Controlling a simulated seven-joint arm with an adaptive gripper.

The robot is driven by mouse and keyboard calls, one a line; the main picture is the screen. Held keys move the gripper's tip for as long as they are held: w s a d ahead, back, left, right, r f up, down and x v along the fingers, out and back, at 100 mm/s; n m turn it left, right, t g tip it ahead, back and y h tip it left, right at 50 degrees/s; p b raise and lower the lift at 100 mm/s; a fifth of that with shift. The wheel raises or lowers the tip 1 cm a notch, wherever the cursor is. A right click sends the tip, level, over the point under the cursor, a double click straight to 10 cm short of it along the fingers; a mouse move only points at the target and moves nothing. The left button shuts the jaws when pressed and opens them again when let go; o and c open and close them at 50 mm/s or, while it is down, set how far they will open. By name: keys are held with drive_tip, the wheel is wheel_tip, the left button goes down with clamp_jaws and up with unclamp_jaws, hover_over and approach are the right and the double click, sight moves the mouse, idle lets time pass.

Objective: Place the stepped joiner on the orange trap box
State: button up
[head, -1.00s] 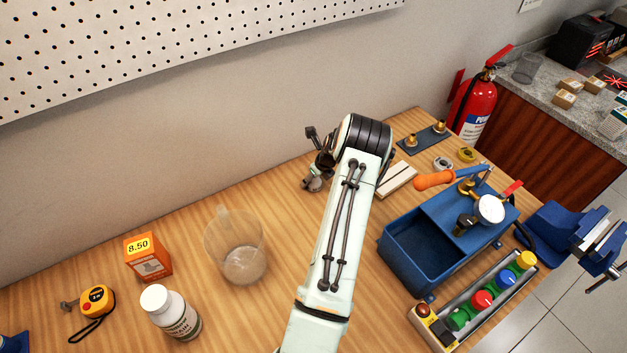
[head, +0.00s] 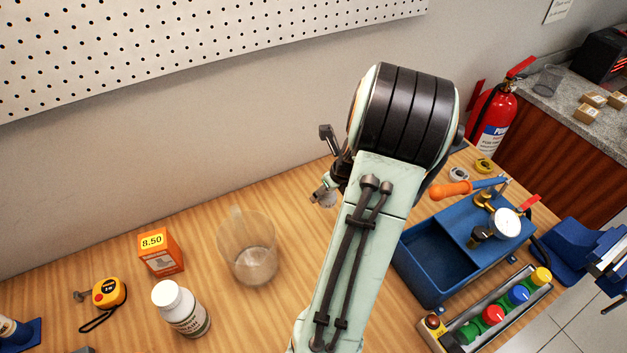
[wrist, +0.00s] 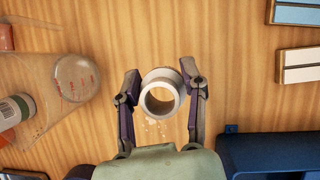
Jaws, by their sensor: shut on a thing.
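The stepped joiner (wrist: 162,93) is a pale grey-white ring-shaped fitting, seen end-on in the wrist view. My gripper (wrist: 160,80) is shut on it, with one finger on each side. In the head view my gripper (head: 328,180) is mostly behind my arm, and the joiner (head: 327,198) shows only in part below the fingers, above the table. The orange trap box (head: 162,252) stands upright at the left with an 8.50 label. My gripper is to its right and apart from it. In the wrist view, an orange edge (wrist: 5,37) shows at the far left.
A clear jug (head: 249,250) stands between the orange box and my arm. A white bottle (head: 182,308) and yellow tape measure (head: 109,292) are near the box. A blue test pump (head: 437,260) is at right. The wall pegboard (head: 200,50) is behind.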

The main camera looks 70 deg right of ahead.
drive_tip(key=shift+s+a+r, duration=0.1)
drive_tip(key=shift+a+r, duration=0.1)
drive_tip(key=shift+a, duration=0.7)
drive_tip(key=w+a+r+n+y, duration=0.2)
drive_tip(key=w+a+r+n, duration=0.35)
drive_tip(key=w+a, duration=0.55)
drive_tip(key=w+a+r+n+y, duration=0.2)
drive_tip(key=w+a+r+n, duration=0.35)
drive_tip(key=w+a, duration=0.55)
approach(142, 241)
drive_tip(key=shift+w+a+f+t, duration=0.15)
drive_tip(key=shift+w+a+f, duration=0.15)
drive_tip(key=shift+f, duration=0.25)
drive_tip(key=shift+w+a+f+t, duration=0.15)
drive_tip(key=shift+w+a+f, duration=0.15)
drive_tip(key=shift+f, duration=0.2)
drive_tip(key=shift+w+d+f, duration=0.1)
drive_tip(key=shift+w+f, duration=0.25)
drive_tip(key=shift+f, duration=0.1)
drive_tip(key=shift+w+d+f, duration=0.1)
drive_tip(key=shift+f, duration=1.55)
